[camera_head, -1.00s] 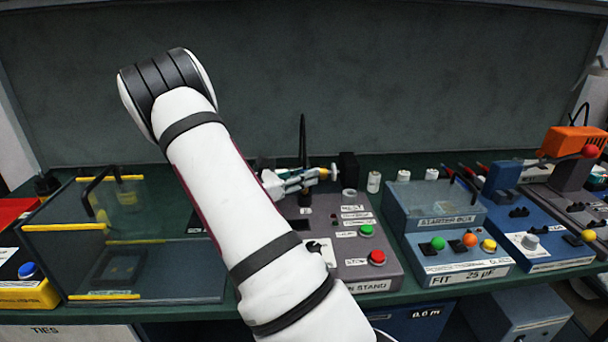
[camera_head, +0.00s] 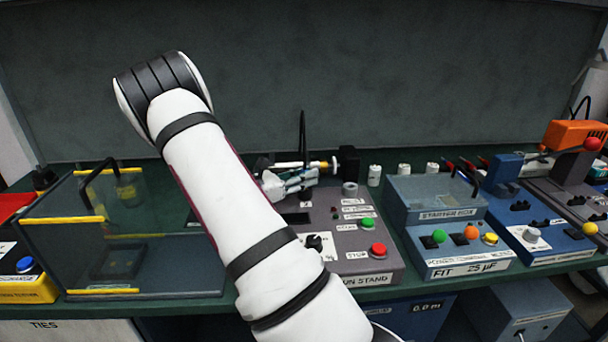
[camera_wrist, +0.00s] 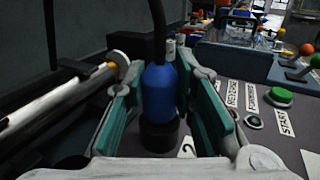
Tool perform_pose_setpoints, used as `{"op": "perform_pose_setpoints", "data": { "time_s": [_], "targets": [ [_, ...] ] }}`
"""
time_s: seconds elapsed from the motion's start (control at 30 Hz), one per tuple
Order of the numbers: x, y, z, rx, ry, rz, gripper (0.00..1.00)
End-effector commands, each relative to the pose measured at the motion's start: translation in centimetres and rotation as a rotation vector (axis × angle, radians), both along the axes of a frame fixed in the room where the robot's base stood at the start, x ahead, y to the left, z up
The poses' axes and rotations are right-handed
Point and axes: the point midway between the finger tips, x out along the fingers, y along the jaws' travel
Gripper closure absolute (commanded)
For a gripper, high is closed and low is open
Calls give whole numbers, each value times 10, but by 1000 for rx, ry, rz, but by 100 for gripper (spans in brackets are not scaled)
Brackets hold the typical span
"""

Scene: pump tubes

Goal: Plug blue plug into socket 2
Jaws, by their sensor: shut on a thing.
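The blue plug (camera_wrist: 160,98) stands upright between the teal-padded fingers of my gripper (camera_wrist: 154,74), which is shut on it. A black cable (camera_wrist: 159,32) rises from its top. Its lower end meets a round black socket or collar (camera_wrist: 158,136) in the wrist view; I cannot tell how deeply it sits. A label "2" (camera_wrist: 186,149) is on the grey panel just below. In the head view my gripper (camera_head: 288,184) is over the back of the grey stand (camera_head: 358,262); the plug is hidden there, and only its cable (camera_head: 303,135) shows.
A clear tank (camera_head: 150,240) stands left, a blue starter box (camera_head: 435,213) right. Green and red buttons are on the stand.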

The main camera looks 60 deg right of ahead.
Motion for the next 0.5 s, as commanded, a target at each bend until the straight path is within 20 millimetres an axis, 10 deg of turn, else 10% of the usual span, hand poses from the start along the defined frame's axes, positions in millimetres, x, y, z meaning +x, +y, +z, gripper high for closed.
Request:
{"op": "perform_pose_setpoints", "data": {
  "time_s": [0.5],
  "targets": [
    [0, 0, -11, 1, 0, 0, 100]
  ]
}}
